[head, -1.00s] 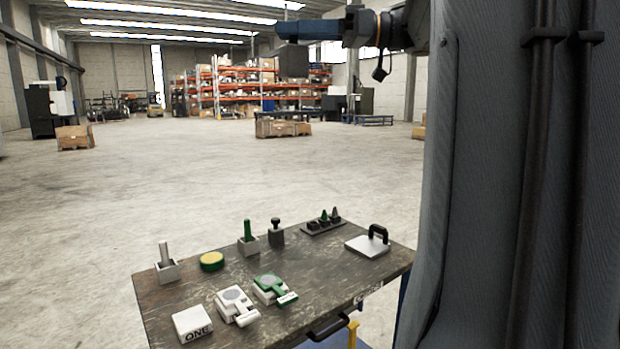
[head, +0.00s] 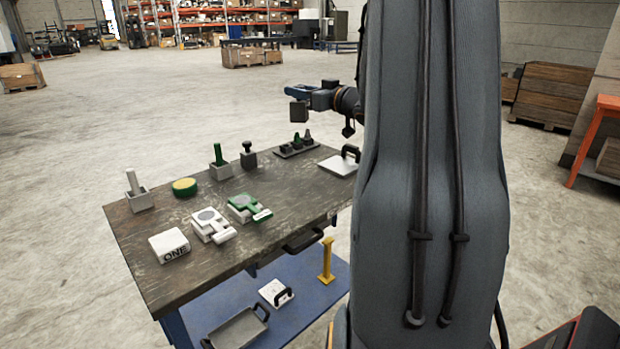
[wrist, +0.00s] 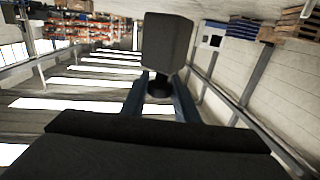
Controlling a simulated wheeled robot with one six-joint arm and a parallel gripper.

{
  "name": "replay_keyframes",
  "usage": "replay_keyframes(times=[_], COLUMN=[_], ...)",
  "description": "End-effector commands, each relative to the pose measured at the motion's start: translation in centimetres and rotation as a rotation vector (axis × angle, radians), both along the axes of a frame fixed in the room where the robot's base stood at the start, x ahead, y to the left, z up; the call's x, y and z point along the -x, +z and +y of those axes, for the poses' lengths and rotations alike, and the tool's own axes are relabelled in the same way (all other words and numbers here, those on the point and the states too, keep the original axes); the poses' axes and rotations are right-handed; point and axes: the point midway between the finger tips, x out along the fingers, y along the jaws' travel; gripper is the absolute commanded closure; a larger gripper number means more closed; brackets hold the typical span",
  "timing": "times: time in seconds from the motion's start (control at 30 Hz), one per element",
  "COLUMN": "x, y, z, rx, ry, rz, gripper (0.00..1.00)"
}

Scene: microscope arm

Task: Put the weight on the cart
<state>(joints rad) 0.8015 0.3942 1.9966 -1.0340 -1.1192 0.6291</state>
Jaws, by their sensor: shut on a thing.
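The weight (head: 299,113) is a dark grey block with a narrow neck. My gripper (head: 294,92), with blue fingers, is shut on its neck and holds it in the air. In the wrist view the weight (wrist: 167,42) shows beyond the fingers (wrist: 160,92), which close around the neck. The cart (head: 150,245) has a worn dark top and a blue lower shelf. The weight appears in the picture just above the cart's far right edge; its exact height and whether it is over the top cannot be told.
The top's right front is bare.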

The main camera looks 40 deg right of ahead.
Motion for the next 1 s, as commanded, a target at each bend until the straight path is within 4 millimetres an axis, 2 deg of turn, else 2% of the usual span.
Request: replay_keyframes(times=[0.03, 0.1, 0.2, 0.3, 0.8, 1.0], x=[0.1, 0.3, 0.8, 1.2, 1.6, 1.6], y=[-2.4, -5.0, -8.2, -10.3, -16.8, -17.9], z=[-0.5, -1.2, -1.9, -2.4, -2.7, -2.7], rx=[-0.007, -0.007, -0.003, 0.0, 0.004, 0.003], ry=[-0.035, -0.083, -0.136, -0.17, -0.2, -0.199], rz=[0.002, -0.001, -0.002, -0.004, -0.007, -0.009], gripper=[1.0, 1.0, 1.0, 1.0, 1.0, 1.0])
